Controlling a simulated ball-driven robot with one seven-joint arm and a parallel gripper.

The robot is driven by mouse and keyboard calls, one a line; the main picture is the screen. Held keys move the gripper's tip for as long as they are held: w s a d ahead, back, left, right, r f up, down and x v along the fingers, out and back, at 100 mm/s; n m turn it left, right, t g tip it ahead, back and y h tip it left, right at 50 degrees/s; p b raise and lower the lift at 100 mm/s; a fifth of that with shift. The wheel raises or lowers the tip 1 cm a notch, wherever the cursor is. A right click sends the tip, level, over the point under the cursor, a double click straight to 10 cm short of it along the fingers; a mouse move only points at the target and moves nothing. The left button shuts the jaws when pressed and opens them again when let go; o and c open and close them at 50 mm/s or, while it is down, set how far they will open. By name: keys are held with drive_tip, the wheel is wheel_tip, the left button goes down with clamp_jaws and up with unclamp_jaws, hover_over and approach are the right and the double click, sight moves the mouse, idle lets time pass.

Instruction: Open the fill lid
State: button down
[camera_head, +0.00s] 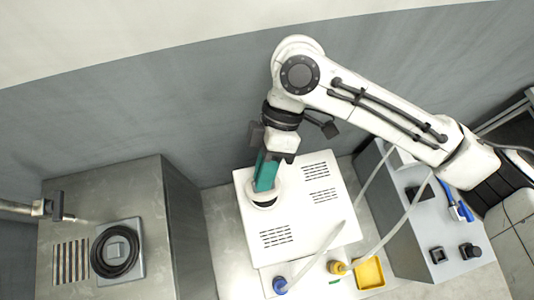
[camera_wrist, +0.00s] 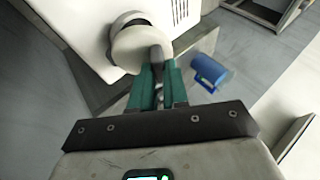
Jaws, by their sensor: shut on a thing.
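The fill lid is a white round cap (camera_wrist: 128,45) on the white machine (camera_wrist: 84,32) in the wrist view. A grey knob or handle (camera_wrist: 157,55) sticks out at its edge. In the head view my gripper (camera_head: 265,186) points down at a white round rim (camera_head: 279,199) with a dark patch inside, at the left of the machine's top (camera_head: 312,221). My gripper's teal fingers (camera_wrist: 156,80) are closed around the grey handle in the wrist view. The fingers hide part of the lid, and I cannot tell how far it is raised.
A grey metal cabinet (camera_head: 180,235) with a round black ring (camera_head: 116,250) stands at the left. A yellow tray (camera_head: 370,274), hoses and a grey box (camera_head: 435,225) lie to the right. In the wrist view a blue cylinder (camera_wrist: 209,72) is on the floor.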

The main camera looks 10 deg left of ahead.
sight(269, 199)
drive_tip(key=shift+w+r+g+p, duration=0.1)
drive_tip(key=shift+w+g+p, duration=0.15)
drive_tip(key=shift+g+p, duration=0.05)
idle(0.4)
drive_tip(key=c, duration=1.1)
unclamp_jaws()
drive_tip(key=shift+a, duration=0.1)
drive_tip(key=shift+r, duration=0.3)
wheel_tip(269, 199, up, 2)
drive_tip(key=shift+r, duration=0.2)
drive_tip(key=s+d+r, duration=0.1)
drive_tip(key=s+r, duration=0.2)
drive_tip(key=s, duration=0.1)
drive_tip(key=s+d+r+b, duration=0.1)
drive_tip(key=s+d+r, duration=0.1)
drive_tip(key=s+r, duration=0.1)
drive_tip(key=s+d+r, duration=0.1)
drive_tip(key=s+r, duration=0.3)
drive_tip(key=s, duration=0.2)
drive_tip(key=shift+d+b, duration=0.4)
